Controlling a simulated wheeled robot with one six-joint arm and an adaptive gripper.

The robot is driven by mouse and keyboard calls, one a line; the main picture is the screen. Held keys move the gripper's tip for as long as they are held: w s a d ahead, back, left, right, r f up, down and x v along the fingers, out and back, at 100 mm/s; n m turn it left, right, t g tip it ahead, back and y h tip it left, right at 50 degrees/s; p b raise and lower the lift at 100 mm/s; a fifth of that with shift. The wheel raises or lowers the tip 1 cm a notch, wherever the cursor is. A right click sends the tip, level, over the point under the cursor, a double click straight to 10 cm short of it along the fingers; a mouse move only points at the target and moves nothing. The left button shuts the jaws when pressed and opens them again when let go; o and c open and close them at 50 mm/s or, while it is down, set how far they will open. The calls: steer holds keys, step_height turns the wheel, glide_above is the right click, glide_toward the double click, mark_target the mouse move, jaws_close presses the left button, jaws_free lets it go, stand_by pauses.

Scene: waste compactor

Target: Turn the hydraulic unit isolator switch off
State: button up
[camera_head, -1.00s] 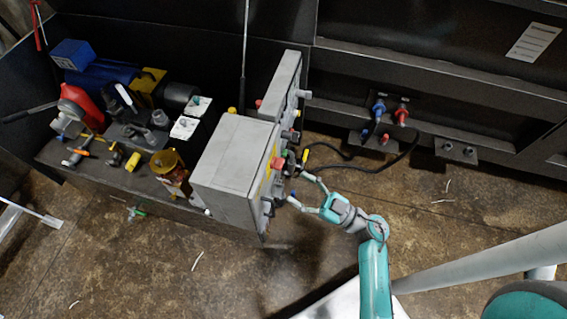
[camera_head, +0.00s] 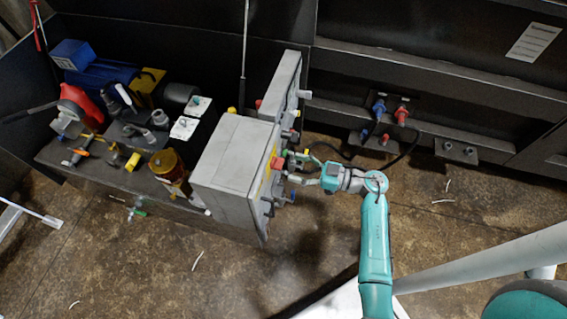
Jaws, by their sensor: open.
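Two grey control boxes stand side by side, and the nearer box (camera_head: 232,165) has controls on its right-hand face. A red control (camera_head: 277,162) with yellow beside it sticks out of that face. It looks like an isolator switch, but its label and handle position are too small to read. My gripper (camera_head: 296,169) is open, just right of the red control, with its fingers pointing left at the panel. I cannot tell whether the fingers touch anything. Part of the panel face is seen edge-on and hidden by the fingers.
The farther grey box (camera_head: 279,84) carries small knobs. A black cable (camera_head: 390,160) loops behind my gripper to blue and red couplings (camera_head: 401,115) on the dark wall. The hydraulic unit with its blue motor (camera_head: 103,82) lies left.

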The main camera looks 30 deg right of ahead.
mark_target(277, 164)
steer(key=shift+x, duration=2.4)
steer(key=shift+c, duration=0.3)
steer(key=c, duration=1.1)
